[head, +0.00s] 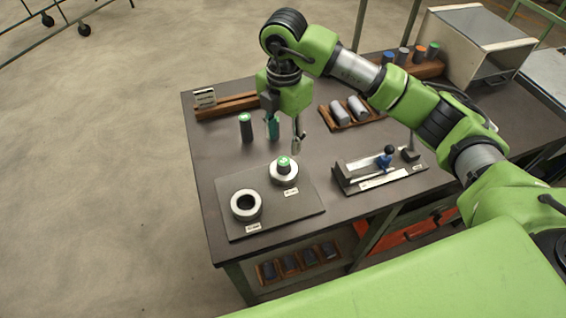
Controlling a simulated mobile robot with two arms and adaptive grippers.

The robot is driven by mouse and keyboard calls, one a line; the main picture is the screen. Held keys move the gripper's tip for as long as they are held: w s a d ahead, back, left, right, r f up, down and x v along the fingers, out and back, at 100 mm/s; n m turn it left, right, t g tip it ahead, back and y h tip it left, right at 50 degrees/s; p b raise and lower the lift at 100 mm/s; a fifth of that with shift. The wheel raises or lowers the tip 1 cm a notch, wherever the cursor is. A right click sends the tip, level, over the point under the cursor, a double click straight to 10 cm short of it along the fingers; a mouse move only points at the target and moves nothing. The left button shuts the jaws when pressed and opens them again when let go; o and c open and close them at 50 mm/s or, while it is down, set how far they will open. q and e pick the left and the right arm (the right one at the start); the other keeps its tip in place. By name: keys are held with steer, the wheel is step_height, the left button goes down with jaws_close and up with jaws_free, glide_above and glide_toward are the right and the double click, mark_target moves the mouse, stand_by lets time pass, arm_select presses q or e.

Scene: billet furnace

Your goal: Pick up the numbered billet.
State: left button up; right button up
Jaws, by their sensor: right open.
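A dark upright cylinder with a green top (246,127) stands on the table, left of my right gripper. Another green-topped piece (284,164) sits in a pale ring (284,177) on a dark plate; its top carries a small light mark, too small to read. My right gripper (284,137) points down above and behind this ring, open, one grey finger plainly visible. A teal-green upright piece (273,128) shows beside the fingers; I cannot tell whether it lies between them. I cannot tell which piece bears a number. My left gripper is out of view.
An empty ring (246,205) lies on the dark plate (308,205). A measuring fixture with a blue part (385,160) stands to the right. A wooden cradle with grey cylinders (348,110) and a wooden rail (228,106) lie behind. A metal box (475,40) is at back right.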

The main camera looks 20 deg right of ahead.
mark_target(283, 161)
step_height(283, 161, down, 4)
steer(key=shift+w+r, duration=0.15)
steer(key=shift+s+a+f+p, duration=0.1)
steer(key=shift+s+f+p, duration=0.1)
steer(key=shift+f+p, duration=0.4)
steer(key=shift+s+f+p, duration=0.15)
steer(key=shift+f+p, duration=0.3)
steer(key=shift+p, duration=0.1)
step_height(283, 161, down, 2)
steer(key=shift+f+p, duration=0.2)
steer(key=shift+p, duration=0.15)
steer(key=shift+f, duration=0.5)
steer(key=shift+c, duration=0.3)
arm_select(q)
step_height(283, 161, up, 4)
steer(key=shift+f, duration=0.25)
arm_select(e)
jaws_close()
